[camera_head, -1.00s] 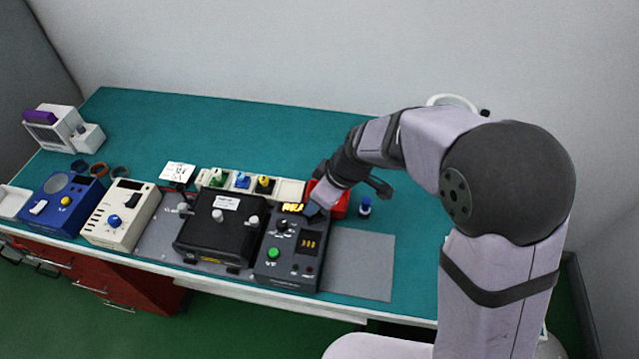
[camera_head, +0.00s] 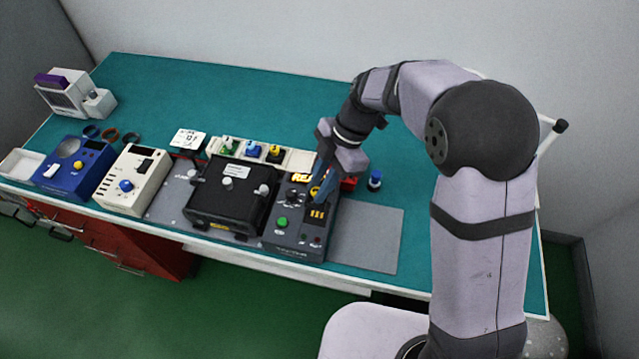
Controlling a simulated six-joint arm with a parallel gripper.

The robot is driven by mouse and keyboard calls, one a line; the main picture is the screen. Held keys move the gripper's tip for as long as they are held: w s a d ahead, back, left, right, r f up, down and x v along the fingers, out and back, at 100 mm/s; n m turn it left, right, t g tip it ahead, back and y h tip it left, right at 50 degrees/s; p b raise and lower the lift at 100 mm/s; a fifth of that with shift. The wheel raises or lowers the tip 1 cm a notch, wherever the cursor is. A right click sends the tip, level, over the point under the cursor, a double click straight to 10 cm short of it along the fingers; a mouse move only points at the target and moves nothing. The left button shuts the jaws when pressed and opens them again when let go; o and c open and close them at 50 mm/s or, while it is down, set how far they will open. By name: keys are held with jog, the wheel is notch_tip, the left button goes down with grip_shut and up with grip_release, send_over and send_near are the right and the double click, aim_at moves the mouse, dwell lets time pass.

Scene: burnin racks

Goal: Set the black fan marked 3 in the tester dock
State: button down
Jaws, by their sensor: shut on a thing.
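My gripper (camera_head: 318,188) points down over the upper right of a dark grey panel unit (camera_head: 286,238) with a lit yellow display, a black knob and a green button. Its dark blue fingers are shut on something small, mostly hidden. A small yellow patch shows at the fingertips; I cannot tell whether it is the held thing or part of the panel. I cannot make out a black fan marked 3, and no label names the tester dock. A black box (camera_head: 229,193) with pale knobs stands directly left of the panel unit.
A pale tray (camera_head: 301,160) behind holds small parts with green, blue and yellow tops. A red object (camera_head: 349,184) and a blue-capped item (camera_head: 375,181) stand right of my gripper. A cream unit (camera_head: 131,181) and a blue unit (camera_head: 72,170) stand left. The grey mat (camera_head: 370,238) is clear.

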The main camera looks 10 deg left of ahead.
jog(key=shift+f, duration=0.15)
jog(key=shift+f+b, duration=0.8)
jog(key=shift+f, duration=0.8)
jog(key=shift+f+b, duration=1.05)
jog(key=shift+b, duration=0.45)
jog(key=shift+f+b, duration=0.5)
jog(key=shift+b, duration=0.35)
dwell(1.0)
dwell(0.4)
jog(key=c, duration=1.5)
grip_release()
jog(key=shift+r, duration=0.1)
